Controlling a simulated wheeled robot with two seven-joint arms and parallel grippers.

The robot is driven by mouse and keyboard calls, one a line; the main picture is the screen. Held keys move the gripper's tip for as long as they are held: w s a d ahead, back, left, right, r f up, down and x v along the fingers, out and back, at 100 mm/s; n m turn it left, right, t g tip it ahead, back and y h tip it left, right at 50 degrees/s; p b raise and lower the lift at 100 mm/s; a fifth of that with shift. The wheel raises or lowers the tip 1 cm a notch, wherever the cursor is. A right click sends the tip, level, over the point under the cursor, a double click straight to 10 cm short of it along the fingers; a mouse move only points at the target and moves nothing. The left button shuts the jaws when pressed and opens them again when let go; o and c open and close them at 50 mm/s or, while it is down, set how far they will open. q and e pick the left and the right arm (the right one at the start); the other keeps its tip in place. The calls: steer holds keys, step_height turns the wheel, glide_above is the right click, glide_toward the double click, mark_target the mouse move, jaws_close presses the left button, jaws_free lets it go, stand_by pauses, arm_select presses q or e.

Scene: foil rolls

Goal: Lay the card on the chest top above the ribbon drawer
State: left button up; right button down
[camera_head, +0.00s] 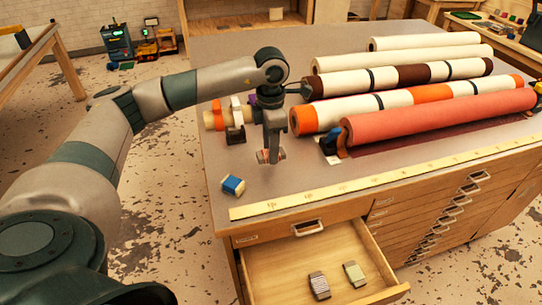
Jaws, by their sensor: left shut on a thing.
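My left gripper (271,155) points down above the grey chest top (300,181), left of the rolls. It is shut on a small pinkish card (267,157), mostly hidden by the fingers. A blue and white card (233,186) lies on the chest top near its front left corner, below and left of the gripper. The ribbon drawer (268,262) at the top left of the chest is pulled open. My right gripper is not in view.
A yellow measuring strip (380,180) runs along the chest's front edge. A red roll (440,120) and several pale and banded rolls cover the right and back. Spools of ribbon (235,118) stand behind the gripper. Bare top lies between the blue card and the rolls.

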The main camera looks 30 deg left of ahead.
arm_select(q)
steer(key=shift+f+p, duration=0.5)
steer(key=shift+f, duration=0.1)
step_height(320, 180, down, 2)
steer(key=shift+f+p, duration=0.1)
steer(key=shift+p, duration=0.4)
steer(key=shift+f, duration=0.3)
steer(key=shift+f+b, duration=0.2)
steer(key=shift+b, duration=0.1)
steer(key=o, duration=1)
steer(key=shift+o, duration=0.2)
steer(key=shift+r, duration=0.2)
